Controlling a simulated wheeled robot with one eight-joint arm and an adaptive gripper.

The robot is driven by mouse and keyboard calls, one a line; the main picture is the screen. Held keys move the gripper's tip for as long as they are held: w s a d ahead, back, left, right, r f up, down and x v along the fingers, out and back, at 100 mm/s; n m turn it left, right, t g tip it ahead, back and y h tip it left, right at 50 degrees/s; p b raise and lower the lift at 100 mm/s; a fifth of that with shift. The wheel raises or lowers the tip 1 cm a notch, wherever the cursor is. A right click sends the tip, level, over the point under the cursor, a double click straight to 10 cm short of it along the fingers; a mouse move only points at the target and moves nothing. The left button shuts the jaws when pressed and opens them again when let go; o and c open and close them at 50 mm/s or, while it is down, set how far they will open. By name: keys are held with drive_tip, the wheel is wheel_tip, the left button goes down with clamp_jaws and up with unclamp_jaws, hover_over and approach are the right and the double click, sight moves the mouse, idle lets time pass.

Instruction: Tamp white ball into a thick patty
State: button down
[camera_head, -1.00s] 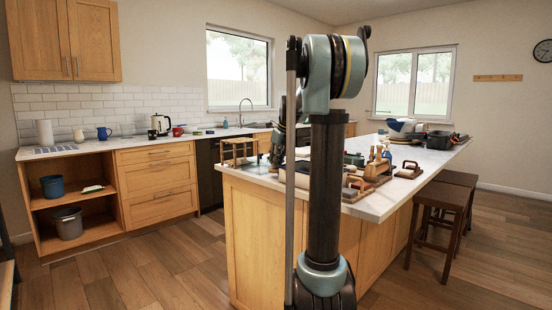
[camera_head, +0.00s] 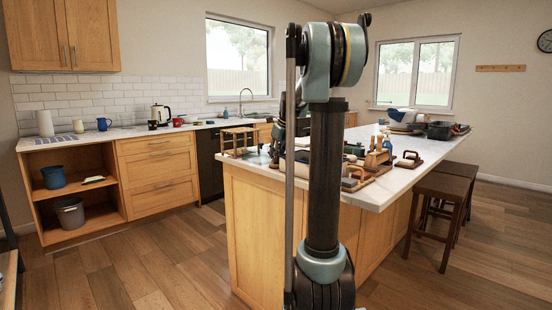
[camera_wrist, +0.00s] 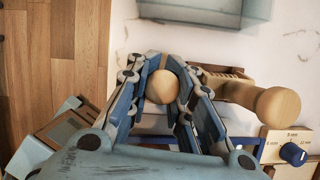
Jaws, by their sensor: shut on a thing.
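In the wrist view my gripper (camera_wrist: 163,72) is shut on a round wooden knob (camera_wrist: 162,87), seen end-on between the fingers. It looks like the handle top of a hand tool; whatever lies below the knob is mostly hidden by the fingers. In the head view my gripper is hidden behind my arm, over the near part of the island. I cannot make out the white ball in either view.
A second wooden knob-ended handle (camera_wrist: 277,105) and a wooden block with a blue dial (camera_wrist: 293,153) lie right of my fingers. Stools (camera_head: 440,200) stand to the right.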

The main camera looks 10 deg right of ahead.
drive_tip(key=shift+f, duration=0.2)
drive_tip(key=c, duration=1.3)
unclamp_jaws()
